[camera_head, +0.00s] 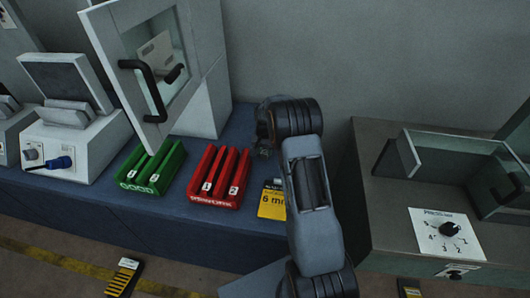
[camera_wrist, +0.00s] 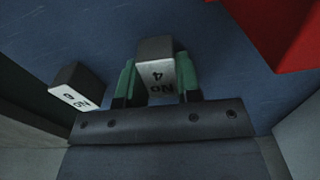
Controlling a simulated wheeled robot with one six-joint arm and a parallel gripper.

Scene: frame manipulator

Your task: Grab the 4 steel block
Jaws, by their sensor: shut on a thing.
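The steel block marked No 4 (camera_wrist: 155,48) is in the wrist view, grey with a white label that reads upside down. My gripper (camera_wrist: 157,76) has its two green fingers on either side of this block and is shut on it, just over the blue bench top. A second block (camera_wrist: 76,88) with a white No label lies to the left, apart from my fingers; its number is hard to read. In the head view my arm covers the gripper and the held block.
A red rack (camera_head: 219,178) with slots marked 1 and 2, and a green GOOD rack (camera_head: 151,166), stand left of my arm. A yellow 6 mm card (camera_head: 272,204) lies beside it. A machine with an open door (camera_head: 128,62) stands behind; a grey glass-sided box (camera_head: 440,160) is right.

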